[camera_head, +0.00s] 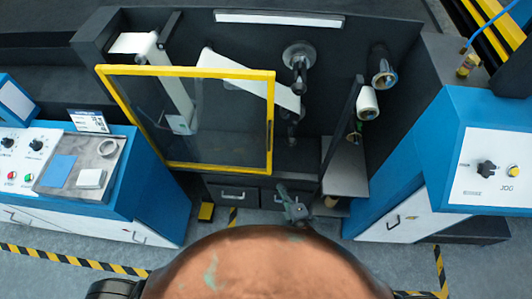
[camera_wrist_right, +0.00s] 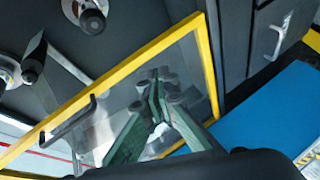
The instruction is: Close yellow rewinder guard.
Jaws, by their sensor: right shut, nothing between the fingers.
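The yellow rewinder guard (camera_head: 220,169) is a clear pane in a yellow frame. In the head view it stands in front of the left part of the roll bay, and the right part is uncovered. A dark handle (camera_head: 270,135) runs along its right edge. My right gripper (camera_head: 293,208) is low, to the right of the guard's lower right corner. In the right wrist view the guard frame (camera_wrist_right: 110,85) slants across the picture, with its black handle (camera_wrist_right: 68,125) at left. My right gripper (camera_wrist_right: 157,105) is shut and empty in front of the pane, which mirrors it. My left gripper is out of view.
A white web (camera_head: 232,68) runs behind the guard to the rollers. A spindle (camera_head: 298,57) and rolls (camera_head: 367,103) are at right in the bay. Blue cabinets stand at left (camera_head: 150,180) and right (camera_head: 440,120). Drawers (camera_head: 233,193) lie below the bay.

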